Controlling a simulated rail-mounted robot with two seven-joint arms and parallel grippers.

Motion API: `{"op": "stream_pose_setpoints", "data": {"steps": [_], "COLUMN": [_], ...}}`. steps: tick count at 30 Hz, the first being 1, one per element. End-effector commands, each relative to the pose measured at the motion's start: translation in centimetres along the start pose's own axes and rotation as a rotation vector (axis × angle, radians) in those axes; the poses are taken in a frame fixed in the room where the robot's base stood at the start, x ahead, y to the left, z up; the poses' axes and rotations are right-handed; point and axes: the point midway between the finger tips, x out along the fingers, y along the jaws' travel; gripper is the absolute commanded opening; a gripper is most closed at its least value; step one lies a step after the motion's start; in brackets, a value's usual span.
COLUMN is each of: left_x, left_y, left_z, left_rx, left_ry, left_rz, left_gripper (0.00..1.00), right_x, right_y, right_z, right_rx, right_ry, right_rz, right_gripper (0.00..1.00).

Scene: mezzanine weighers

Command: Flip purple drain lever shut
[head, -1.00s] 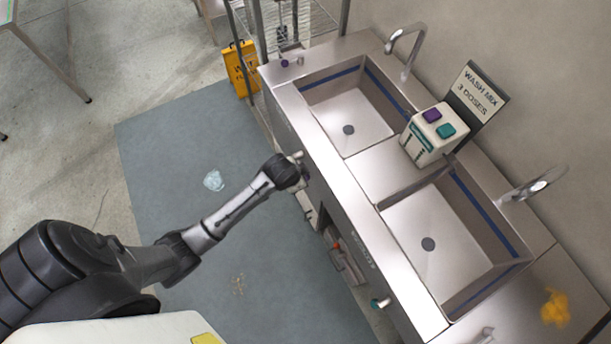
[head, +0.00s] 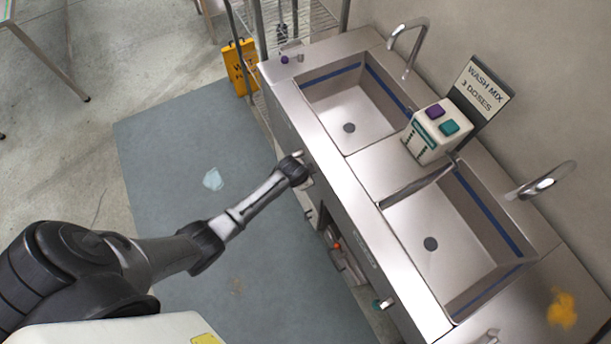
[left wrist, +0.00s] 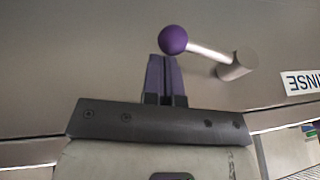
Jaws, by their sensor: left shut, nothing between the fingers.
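The purple drain lever shows in the left wrist view as a purple ball knob (left wrist: 173,40) on a pale rod that runs right to a round metal pivot (left wrist: 238,65) on the sink's front panel. My left gripper (left wrist: 163,58) is shut and empty. Its fingertips sit right at the lower edge of the ball; I cannot tell whether they touch it. In the head view my left gripper (head: 304,160) is at the front of the sink unit, below the far basin. The purple lever cannot be made out there, near my dark wrist. My right gripper is not in view.
A teal-ended lever (head: 385,303) is on the same front, below the near basin (head: 422,222). A dispenser (head: 432,137) with purple and teal buttons stands between the basins. A RINSE label (left wrist: 302,82) is right of the pivot. A yellow sign (head: 239,66) stands beyond the mat.

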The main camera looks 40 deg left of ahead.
Motion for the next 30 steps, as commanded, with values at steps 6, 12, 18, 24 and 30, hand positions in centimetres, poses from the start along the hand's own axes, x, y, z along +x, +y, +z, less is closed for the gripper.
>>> {"op": "stream_pose_setpoints", "data": {"steps": [6, 12, 18, 24, 30], "left_x": [0.9, 0.9, 0.9, 1.2, 1.4], "left_y": [-0.3, -0.4, -0.4, -0.5, -0.6], "left_z": [0.2, 0.2, 0.2, 0.7, 1.1], "left_rx": [0.0, 0.0, 0.0, 0.008, 0.015], "left_ry": [0.0, 0.0, 0.0, -0.003, -0.005], "left_rz": [0.0, 0.0, -0.001, -0.037, -0.072], "left_gripper": [0.0, 0.0, 0.0, 0.0, 0.0], "right_x": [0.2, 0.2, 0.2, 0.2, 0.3], "right_y": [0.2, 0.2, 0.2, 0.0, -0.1], "right_z": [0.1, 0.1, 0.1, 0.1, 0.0], "right_rx": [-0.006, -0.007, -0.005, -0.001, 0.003], "right_ry": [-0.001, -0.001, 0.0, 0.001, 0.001], "right_rz": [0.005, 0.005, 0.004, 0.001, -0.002], "right_gripper": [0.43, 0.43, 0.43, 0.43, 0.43]}}
